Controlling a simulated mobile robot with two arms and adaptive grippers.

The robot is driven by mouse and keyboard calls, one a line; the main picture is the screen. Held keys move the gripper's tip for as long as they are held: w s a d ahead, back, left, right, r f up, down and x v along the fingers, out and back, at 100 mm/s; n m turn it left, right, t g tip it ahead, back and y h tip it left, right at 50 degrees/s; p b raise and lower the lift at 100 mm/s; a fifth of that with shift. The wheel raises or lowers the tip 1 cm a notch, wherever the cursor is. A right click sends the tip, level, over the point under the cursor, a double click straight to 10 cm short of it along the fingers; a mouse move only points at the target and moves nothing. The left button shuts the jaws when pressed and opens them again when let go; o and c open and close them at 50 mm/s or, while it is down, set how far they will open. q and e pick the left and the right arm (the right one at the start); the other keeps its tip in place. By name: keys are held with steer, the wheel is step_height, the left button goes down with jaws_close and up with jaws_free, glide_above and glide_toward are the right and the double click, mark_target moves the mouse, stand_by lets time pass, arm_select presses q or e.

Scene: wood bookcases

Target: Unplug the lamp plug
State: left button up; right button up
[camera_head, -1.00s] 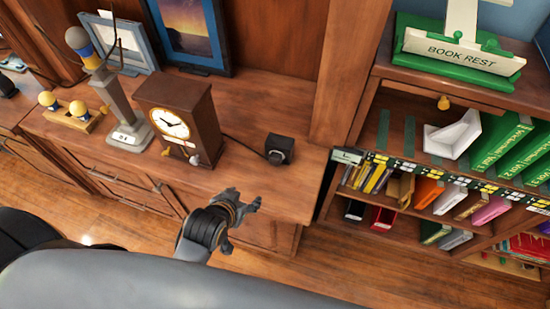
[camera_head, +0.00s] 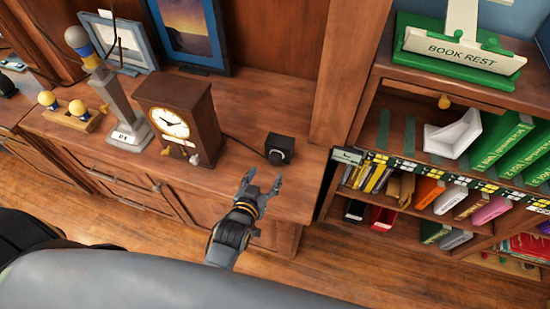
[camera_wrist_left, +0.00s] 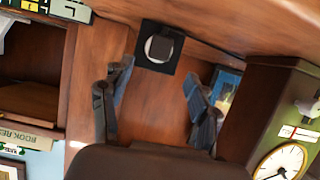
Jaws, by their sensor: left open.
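A small black socket box (camera_head: 280,142) sits on the wooden cabinet top, right of the clock. A dark round plug (camera_head: 275,157) is seated in its front face, and a thin dark cord runs left behind the clock. In the left wrist view the box (camera_wrist_left: 146,62) shows just ahead, with the round plug (camera_wrist_left: 160,47) in it. The lamp (camera_head: 118,100) has a grey column and stands left of the clock. My left gripper (camera_head: 264,181) is open and empty, in front of the box and apart from it. In the left wrist view its fingers (camera_wrist_left: 157,76) are spread either side.
The wooden clock (camera_head: 180,115) stands left of the box. A vertical wood panel (camera_head: 345,70) rises behind it to the right. A bookcase (camera_head: 385,78) with books and a green book rest (camera_head: 460,62) is at right. The cabinet top (camera_head: 235,105) is clear around the box.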

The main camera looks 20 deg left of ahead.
mark_target(274, 161)
arm_select(q)
steer(key=b+x, duration=0.4)
steer(key=x, duration=0.3)
steer(key=shift+x, duration=0.85)
steer(key=shift+p, duration=0.35)
stand_by(0.6)
jaws_close()
steer(key=shift+s, duration=0.15)
steer(key=shift+s+a+p, duration=0.1)
steer(key=shift+s+p, duration=1.25)
steer(key=shift+s, duration=1.55)
